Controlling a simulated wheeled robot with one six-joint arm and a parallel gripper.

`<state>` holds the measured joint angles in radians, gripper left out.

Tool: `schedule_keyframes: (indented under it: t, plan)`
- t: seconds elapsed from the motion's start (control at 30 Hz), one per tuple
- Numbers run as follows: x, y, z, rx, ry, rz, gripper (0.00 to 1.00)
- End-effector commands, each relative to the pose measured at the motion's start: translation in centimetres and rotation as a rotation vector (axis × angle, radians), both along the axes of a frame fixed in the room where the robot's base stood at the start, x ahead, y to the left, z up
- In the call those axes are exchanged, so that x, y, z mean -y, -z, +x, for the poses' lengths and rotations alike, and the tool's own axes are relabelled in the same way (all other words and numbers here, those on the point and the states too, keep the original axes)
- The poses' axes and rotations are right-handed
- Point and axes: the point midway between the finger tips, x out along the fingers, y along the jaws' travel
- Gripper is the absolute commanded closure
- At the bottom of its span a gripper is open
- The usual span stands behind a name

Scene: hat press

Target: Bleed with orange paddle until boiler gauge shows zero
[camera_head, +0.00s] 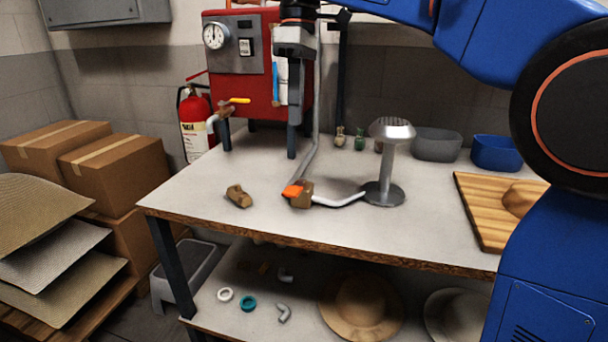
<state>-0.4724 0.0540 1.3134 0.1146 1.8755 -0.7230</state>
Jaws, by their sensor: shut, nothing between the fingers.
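The red boiler (255,75) stands at the back left of the bench. Its round white boiler gauge (215,36) faces me; the dial is too small to read surely. The orange paddle (292,191) sits on a brass valve (302,199) in the grey pipe at mid-bench. A yellow-orange lever (239,100) sits on another brass valve (226,111) at the boiler's lower left. My gripper (294,110) points down in front of the boiler's right side, shut and empty. It is above and apart from the orange paddle and hides part of the boiler.
A metal steam head on a stand (386,160) is right of the paddle valve. A loose brass piece (239,196) lies left of it. A wooden board (482,215) and grey (437,144) and blue (495,153) bowls are at right. The front of the bench is clear.

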Motion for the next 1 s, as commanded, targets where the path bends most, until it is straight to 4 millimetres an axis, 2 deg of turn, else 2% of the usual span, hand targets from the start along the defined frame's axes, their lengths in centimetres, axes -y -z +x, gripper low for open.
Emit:
schedule_keyframes:
  t: [0.23, 0.37, 1.0]
  plan:
    - [0.0, 0.1, 0.0, 0.000, 0.001, 0.000, 1.00]
    - [0.0, 1.0, -0.2, 0.000, 0.001, -0.001, 1.00]
    - [-0.5, 11.4, -1.7, -0.001, 0.002, -0.001, 1.00]
